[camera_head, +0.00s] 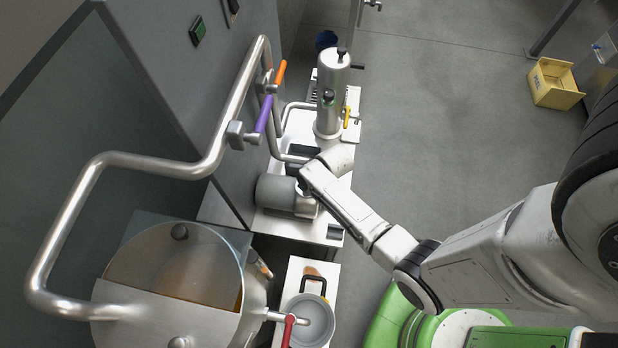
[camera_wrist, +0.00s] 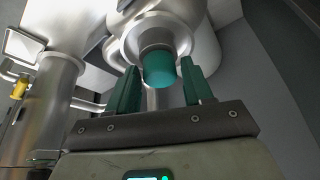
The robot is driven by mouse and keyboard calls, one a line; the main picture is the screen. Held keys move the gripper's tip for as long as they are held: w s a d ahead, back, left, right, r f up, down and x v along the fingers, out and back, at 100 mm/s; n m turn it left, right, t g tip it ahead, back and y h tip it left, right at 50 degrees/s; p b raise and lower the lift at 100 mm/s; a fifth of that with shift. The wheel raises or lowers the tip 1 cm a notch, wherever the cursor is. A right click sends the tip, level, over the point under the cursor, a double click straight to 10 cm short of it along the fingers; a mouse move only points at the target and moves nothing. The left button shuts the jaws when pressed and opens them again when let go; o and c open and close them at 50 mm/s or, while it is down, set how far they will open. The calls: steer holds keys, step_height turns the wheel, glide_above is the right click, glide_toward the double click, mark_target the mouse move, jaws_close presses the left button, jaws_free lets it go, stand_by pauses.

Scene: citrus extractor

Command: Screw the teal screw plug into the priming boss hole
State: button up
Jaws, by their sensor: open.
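The teal screw plug (camera_wrist: 158,68) shows in the wrist view at the end of a round metal boss (camera_wrist: 150,30), with a darker grey collar just behind it. The plug's exposed end faces my gripper; how deep it sits in the hole is hidden. My gripper (camera_wrist: 160,72) is open. Its two teal fingers stand left and right of the plug, with a visible gap on each side. In the head view my wrist hides the gripper, the plug and the boss, beside the grey cylindrical machine body (camera_head: 275,192).
An upright metal cylinder (camera_head: 329,95) with a yellow handle (camera_head: 346,117) stands beyond my wrist. A bent metal pipe (camera_head: 150,165) and a large round vessel (camera_head: 165,265) are at left. A grey pan (camera_head: 308,320) is nearer. The floor at right is mostly clear, with a yellow box (camera_head: 555,84).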

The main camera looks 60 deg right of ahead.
stand_by(0.3)
steer(key=shift+n+y, duration=0.4)
steer(key=shift+n, duration=0.5)
steer(key=shift+n+y, duration=0.3)
steer(key=shift+n, duration=0.6)
steer(key=shift+b, duration=0.3)
steer(key=shift+f+n, duration=0.1)
steer(key=shift+n, duration=0.2)
steer(key=shift+n+y, duration=0.3)
steer(key=shift+n, duration=0.2)
steer(key=shift+d+n+g+y+b, duration=0.1)
steer(key=shift+n+g+y+b, duration=0.35)
steer(key=shift+n, duration=0.45)
